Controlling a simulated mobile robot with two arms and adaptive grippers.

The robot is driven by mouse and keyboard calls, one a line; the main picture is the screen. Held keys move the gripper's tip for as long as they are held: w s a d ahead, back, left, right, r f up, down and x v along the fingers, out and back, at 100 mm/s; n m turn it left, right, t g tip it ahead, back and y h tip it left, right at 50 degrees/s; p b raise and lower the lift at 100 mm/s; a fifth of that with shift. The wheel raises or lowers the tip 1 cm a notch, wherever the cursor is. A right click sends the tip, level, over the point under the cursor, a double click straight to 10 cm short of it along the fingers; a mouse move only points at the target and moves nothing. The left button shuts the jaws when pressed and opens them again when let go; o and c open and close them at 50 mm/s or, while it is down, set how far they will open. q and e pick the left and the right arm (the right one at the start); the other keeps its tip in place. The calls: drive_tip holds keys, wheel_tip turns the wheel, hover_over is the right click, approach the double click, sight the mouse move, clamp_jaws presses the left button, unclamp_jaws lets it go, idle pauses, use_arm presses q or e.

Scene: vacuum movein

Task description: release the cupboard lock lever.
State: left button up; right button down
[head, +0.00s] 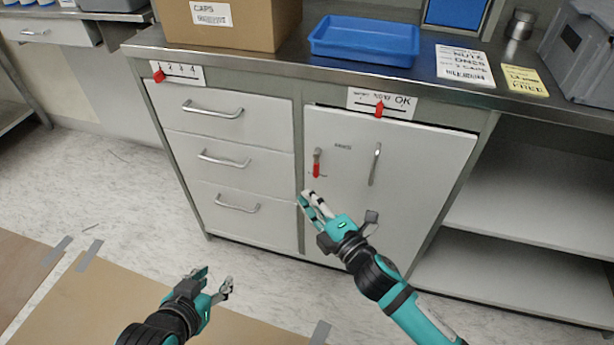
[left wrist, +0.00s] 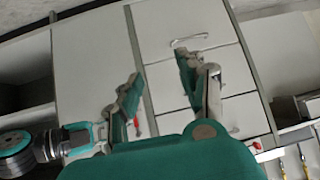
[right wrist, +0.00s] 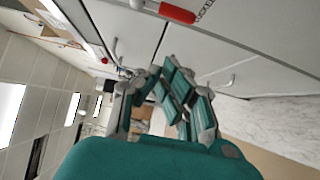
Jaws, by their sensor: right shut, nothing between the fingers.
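The cupboard lock lever (head: 317,163) is a small red-handled lever on the left side of the white cupboard door (head: 400,200). Its red handle hangs downward in the head view. The red lever also shows large at the top of the right wrist view (right wrist: 178,12), with lettering beside it. My right gripper (head: 308,197) is just below the lever, apart from it, its fingers shut and empty. My left gripper (head: 216,282) is open and empty, low in front of the drawers; its parted fingers show in the left wrist view (left wrist: 160,90).
Left of the door are drawers with metal handles (head: 228,160). A vertical door handle (head: 375,164) is right of the lever. A slider label with a red pointer (head: 379,108) sits above the door. A blue tray (head: 365,40) and cardboard box (head: 225,22) stand on the counter.

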sight(314, 157)
use_arm(q)
drive_tip(key=w+d+r+t+h+b, duration=0.1)
drive_tip(key=w+d+r+t+b, duration=0.1)
drive_tip(key=w+r+t, duration=0.3)
wheel_tip(314, 157, up, 4)
drive_tip(key=shift+w+d+f+t+h, duration=0.2)
drive_tip(key=shift+w+d+t+h, duration=0.2)
drive_tip(key=shift+t, duration=0.2)
use_arm(e)
drive_tip(key=w, duration=0.7)
drive_tip(key=shift+a, duration=0.35)
